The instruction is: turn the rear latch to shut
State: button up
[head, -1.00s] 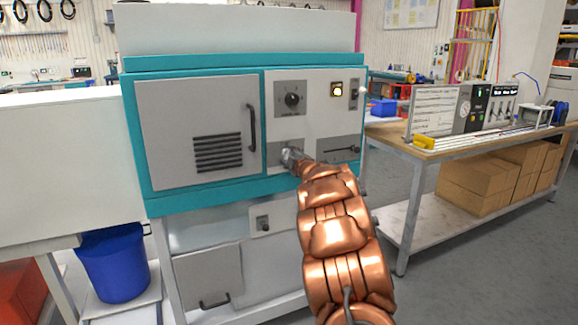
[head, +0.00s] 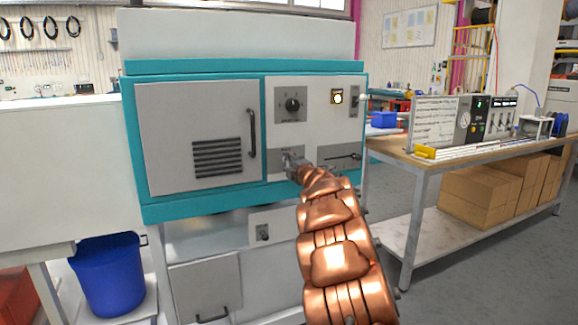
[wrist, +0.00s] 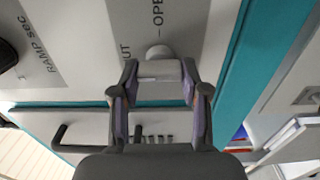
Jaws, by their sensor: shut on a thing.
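The cabinet's control panel (head: 315,108) carries a small grey plate with the rear latch, at its lower left. In the wrist view the latch's pale round hub and handle (wrist: 157,52) show against the grey plate, beside the lettering OPEN and a partly hidden word ending in UT. My gripper (wrist: 160,82) has its two fingers on either side of the latch handle and is shut on it. In the head view my gripper (head: 292,165) is at the plate, and my copper arm hides part of the panel below. The latch's exact angle is hard to tell.
A dark lever (head: 343,157) lies right of my gripper. The cabinet door (head: 197,135) with its handle is left. A workbench (head: 410,158) stands at the right.

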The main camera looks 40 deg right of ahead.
jog(key=shift+f, duration=0.1)
jog(key=o, duration=1.1)
jog(key=shift+o, duration=0.2)
jog(key=shift+s, duration=0.15)
jog(key=v, duration=1.1)
jog(key=shift+s+a, duration=0.2)
jog(key=shift+s, duration=0.15)
